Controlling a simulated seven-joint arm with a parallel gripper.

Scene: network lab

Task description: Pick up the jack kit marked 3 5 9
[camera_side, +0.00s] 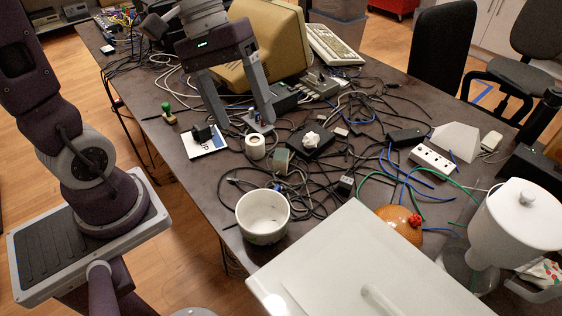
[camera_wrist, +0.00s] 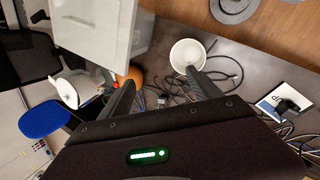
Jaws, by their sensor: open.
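My gripper (camera_side: 245,122) is open over the cluttered table, its two fingers pointing down with no object visibly held between them. In the wrist view the open fingers (camera_wrist: 160,78) reach toward the cables beside the white bowl. No marking 3 5 9 is readable in either view, so I cannot tell which item is the jack kit. A small grey piece with blue on it (camera_side: 258,124) sits by the right fingertip. A grey-green block (camera_side: 281,161) and a small dark box with a pale face (camera_side: 345,185) lie among the cables.
Tangled cables cover the table's middle. A white bowl (camera_side: 263,217), a white roll (camera_side: 255,147), a white-and-blue card (camera_side: 202,141) and a green-handled stamp (camera_side: 168,113) stand around. A beige monitor (camera_side: 262,45) is behind; a large white box (camera_side: 365,270) fills the front. Bare tabletop (camera_side: 205,185) shows at left.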

